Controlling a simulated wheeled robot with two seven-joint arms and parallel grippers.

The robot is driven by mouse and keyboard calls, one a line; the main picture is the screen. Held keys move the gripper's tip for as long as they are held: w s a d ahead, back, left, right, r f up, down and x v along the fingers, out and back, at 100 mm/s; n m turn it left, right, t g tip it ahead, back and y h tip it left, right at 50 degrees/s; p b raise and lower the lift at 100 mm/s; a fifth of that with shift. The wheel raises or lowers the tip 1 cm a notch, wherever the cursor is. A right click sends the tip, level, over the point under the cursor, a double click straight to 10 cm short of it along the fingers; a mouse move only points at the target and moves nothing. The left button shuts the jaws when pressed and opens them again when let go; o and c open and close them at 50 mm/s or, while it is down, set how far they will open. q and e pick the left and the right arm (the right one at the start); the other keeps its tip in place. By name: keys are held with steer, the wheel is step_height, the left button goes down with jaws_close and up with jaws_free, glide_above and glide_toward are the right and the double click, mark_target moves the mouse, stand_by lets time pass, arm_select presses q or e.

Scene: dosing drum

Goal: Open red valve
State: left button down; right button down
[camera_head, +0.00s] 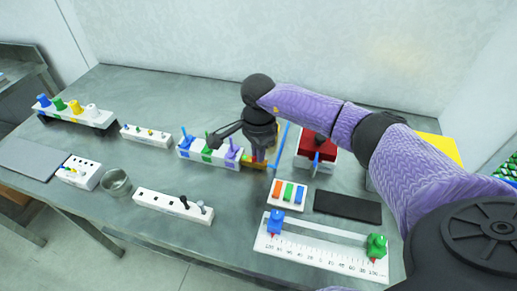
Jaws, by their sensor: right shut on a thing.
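A white valve block (222,160) stands near the middle of the table, with a blue valve (187,143), a green valve (207,153) and a purple valve (232,153) in a row. My right gripper (259,156) points down over the block's right end and is shut on the red valve there. The gripper hides most of that valve; only a little red and orange shows beside the fingers. How far the valve is turned cannot be told. My left gripper is out of view.
A red-topped box (317,148) stands right of the gripper. In front are a white tray (287,195) of coloured bars, a black pad (347,206) and a ruler-marked slider (320,250). A glass dish (116,182) and white socket strips (172,205) lie left. Bare table shows front left.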

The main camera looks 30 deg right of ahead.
steer(key=m+p, duration=0.1)
steer(key=m, duration=0.5)
steer(key=shift+r+p, duration=0.1)
steer(key=shift+p, duration=0.25)
steer(key=shift+m+p, duration=0.6)
steer(key=shift+m, duration=1.5)
steer(key=c, duration=0.8)
jaws_free()
steer(key=shift+o, duration=0.2)
step_height(320, 180, up, 10)
steer(key=p, duration=0.2)
